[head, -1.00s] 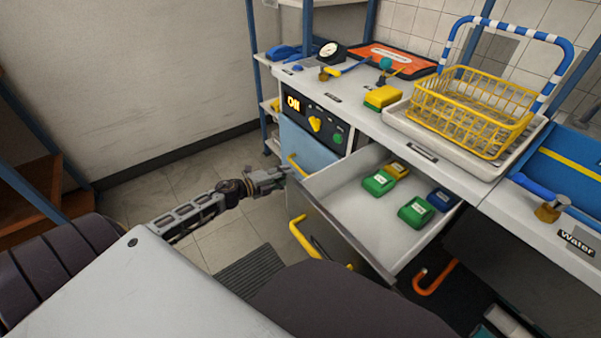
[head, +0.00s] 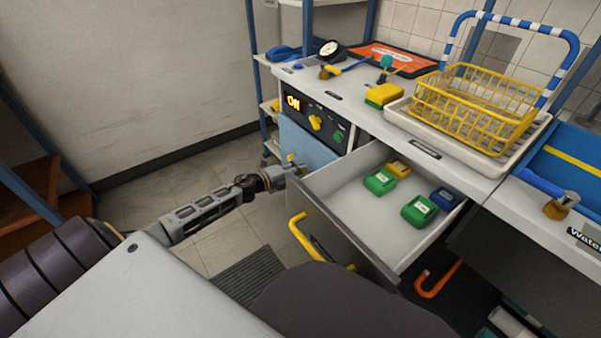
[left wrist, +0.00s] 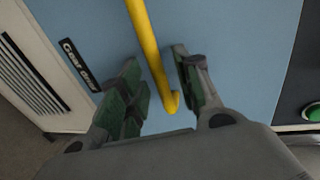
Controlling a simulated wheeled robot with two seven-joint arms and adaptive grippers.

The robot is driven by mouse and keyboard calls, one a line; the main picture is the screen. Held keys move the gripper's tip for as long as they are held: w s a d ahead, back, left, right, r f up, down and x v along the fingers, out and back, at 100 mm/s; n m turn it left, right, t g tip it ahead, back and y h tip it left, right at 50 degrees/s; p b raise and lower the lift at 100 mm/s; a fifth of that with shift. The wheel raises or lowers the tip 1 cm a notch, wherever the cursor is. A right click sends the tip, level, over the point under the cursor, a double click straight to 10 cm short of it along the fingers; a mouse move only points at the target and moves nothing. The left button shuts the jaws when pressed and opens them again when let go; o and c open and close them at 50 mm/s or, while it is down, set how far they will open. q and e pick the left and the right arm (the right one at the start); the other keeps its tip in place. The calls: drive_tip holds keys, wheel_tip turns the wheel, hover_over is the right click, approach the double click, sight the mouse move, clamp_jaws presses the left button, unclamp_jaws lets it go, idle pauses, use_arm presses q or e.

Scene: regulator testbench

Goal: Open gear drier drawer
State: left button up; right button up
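The gear drier drawer has a light blue front (head: 306,143), which looks closed under the dark control panel. In the left wrist view its blue front (left wrist: 225,50) fills most of the picture, with a black "Gear drier" label (left wrist: 78,64) and a yellow bar handle (left wrist: 148,50). My left gripper (head: 292,168) is at this front. In the left wrist view my left gripper (left wrist: 158,88) is open, with green-padded fingers on either side of the handle's end. A gap shows between the handle and the fingers. My right gripper is not in view.
An open drawer (head: 345,205) with green, yellow and blue blocks juts out right beside my left gripper. Its yellow handle (head: 300,232) is at its front. The control panel (head: 316,119) has a yellow knob and green button. A yellow basket (head: 475,110) stands on the counter.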

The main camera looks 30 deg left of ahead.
use_arm(q)
drive_tip(key=shift+w+d+f, duration=0.1)
drive_tip(key=shift+w+d, duration=0.1)
drive_tip(key=shift+w, duration=0.25)
clamp_jaws()
idle(0.3)
